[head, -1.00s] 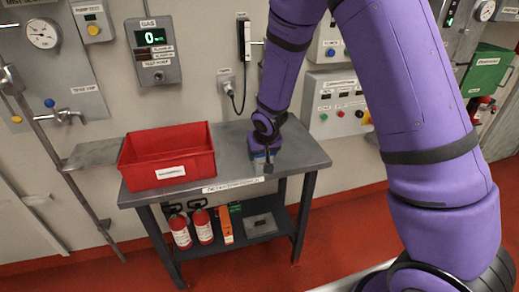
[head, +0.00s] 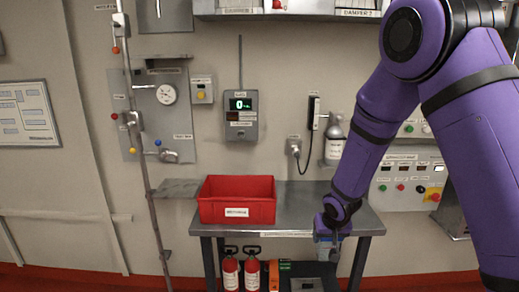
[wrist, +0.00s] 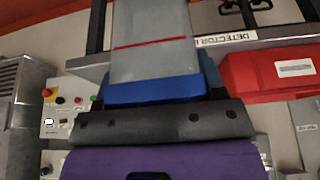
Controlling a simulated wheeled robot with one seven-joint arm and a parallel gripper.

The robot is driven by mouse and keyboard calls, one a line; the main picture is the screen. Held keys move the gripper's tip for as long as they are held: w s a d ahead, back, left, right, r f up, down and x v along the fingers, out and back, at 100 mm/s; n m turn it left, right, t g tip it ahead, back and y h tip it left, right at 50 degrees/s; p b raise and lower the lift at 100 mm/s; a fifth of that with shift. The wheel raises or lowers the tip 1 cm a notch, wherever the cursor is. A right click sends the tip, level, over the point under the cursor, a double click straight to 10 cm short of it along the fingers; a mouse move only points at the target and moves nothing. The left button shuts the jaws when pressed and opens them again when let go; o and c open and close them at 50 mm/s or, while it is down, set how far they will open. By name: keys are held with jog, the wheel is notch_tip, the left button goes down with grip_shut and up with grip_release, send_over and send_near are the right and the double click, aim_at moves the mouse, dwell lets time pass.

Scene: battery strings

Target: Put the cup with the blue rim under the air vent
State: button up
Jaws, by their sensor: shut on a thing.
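The cup with the blue rim (wrist: 152,60) fills the upper middle of the wrist view. It is a greyish, see-through body with a red line, and its blue rim (wrist: 155,90) is at the dark gripper edge. My gripper (head: 328,238) is shut on it, over the right front part of the grey table (head: 300,195). In the head view the cup is small and mostly hidden by the gripper, and I cannot tell whether it touches the table. I cannot make out an air vent for certain; a grey ribbed surface (wrist: 10,85) shows at the left of the wrist view.
A red bin (head: 237,202) stands on the table's left part. Fire extinguishers (head: 231,273) and other items are on the lower shelf. A gas meter (head: 241,115), a gauge panel (head: 160,110) and a button panel (head: 412,182) are on the wall. A shelf (head: 300,14) runs above.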

jog(key=s+d+f, duration=0.1)
jog(key=d+f, duration=0.7)
jog(key=d, duration=0.2)
jog(key=shift+f, duration=0.2)
